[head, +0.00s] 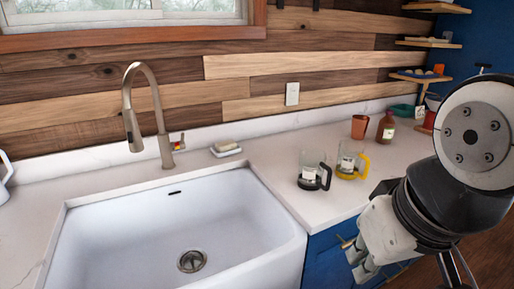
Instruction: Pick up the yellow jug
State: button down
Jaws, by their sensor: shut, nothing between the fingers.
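The yellow jug (347,161) is a clear glass jug with a yellow handle and base and a pale label. It stands upright on the white counter near the front edge, right of the sink, with its handle to the right. A similar glass jug with a black handle (311,172) stands close on its left. My gripper (364,262) is at the lower right, pointing down and left in front of the blue cabinet. In the picture it is below and right of the yellow jug, apart from it. It is shut and empty; its fingertips show only small.
The white sink (120,225) with a tall tap (160,115) fills the left. A terracotta cup (359,127) and a brown bottle (386,127) stand behind the jugs. A soap dish (226,151) sits behind the sink. The counter (275,150) is clear behind the black-handled jug.

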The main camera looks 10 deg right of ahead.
aim_at(350, 155)
jog(key=i+l+u, duration=0.1)
jog(key=l, duration=0.35)
jog(key=i+l, duration=0.2)
jog(key=l, duration=0.3)
jog(key=i+l+u, duration=0.15)
jog(key=l, duration=0.3)
jog(key=i+l, duration=0.15)
jog(key=l, duration=0.3)
jog(key=i+l+u, duration=0.15)
jog(key=l, duration=0.85)
jog(key=i+l+u, duration=0.15)
jog(key=l, duration=0.35)
